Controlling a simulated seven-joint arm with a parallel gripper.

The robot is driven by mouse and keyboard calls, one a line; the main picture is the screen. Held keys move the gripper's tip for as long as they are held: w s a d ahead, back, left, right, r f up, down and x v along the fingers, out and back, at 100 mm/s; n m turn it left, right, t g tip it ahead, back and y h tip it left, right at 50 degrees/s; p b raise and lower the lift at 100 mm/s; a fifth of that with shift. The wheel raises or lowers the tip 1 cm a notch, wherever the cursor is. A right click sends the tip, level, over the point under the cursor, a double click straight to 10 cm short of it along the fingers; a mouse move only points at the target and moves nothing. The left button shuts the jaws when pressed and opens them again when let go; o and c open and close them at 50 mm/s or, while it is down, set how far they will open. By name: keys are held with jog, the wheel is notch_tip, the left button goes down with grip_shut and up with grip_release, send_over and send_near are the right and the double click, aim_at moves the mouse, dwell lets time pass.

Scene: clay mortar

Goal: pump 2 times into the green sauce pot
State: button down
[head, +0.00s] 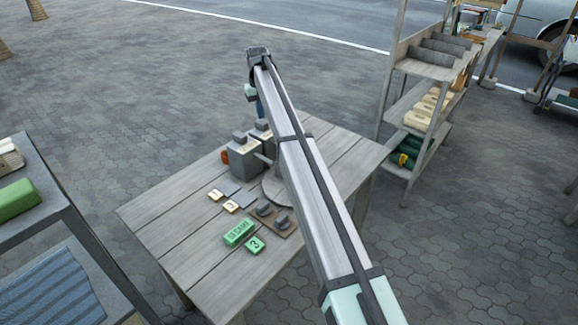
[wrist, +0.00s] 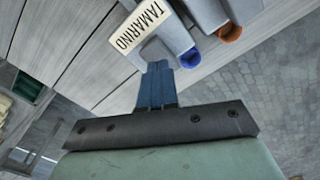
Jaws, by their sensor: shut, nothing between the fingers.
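Grey pump dispensers (head: 246,163) with grey knobs on top stand at the far side of the wooden table, beside a round grey disc (head: 274,187). Blue (wrist: 190,58) and orange (wrist: 230,32) round ends show on the dispensers. My gripper (wrist: 158,66) has its blue fingers shut and empty, with the tips at a grey block near the label; I cannot tell whether they touch. I cannot make out a green sauce pot in either view; my arm hides part of the table.
A green SESAME block (head: 239,232), a green card marked 3 (head: 255,245), pale number cards (head: 231,206) and a board with grey knobs (head: 272,218) lie on the near tabletop. A shelf rack (head: 418,120) stands right. The table's front left is clear.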

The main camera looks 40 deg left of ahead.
aim_at(261, 122)
jog(key=shift+f, duration=0.35)
jog(key=shift+f, duration=0.3)
jog(key=shift+f, duration=0.95)
dwell(0.7)
jog(key=shift+r, duration=1.6)
jog(key=shift+f, duration=0.3)
jog(key=shift+f, duration=0.35)
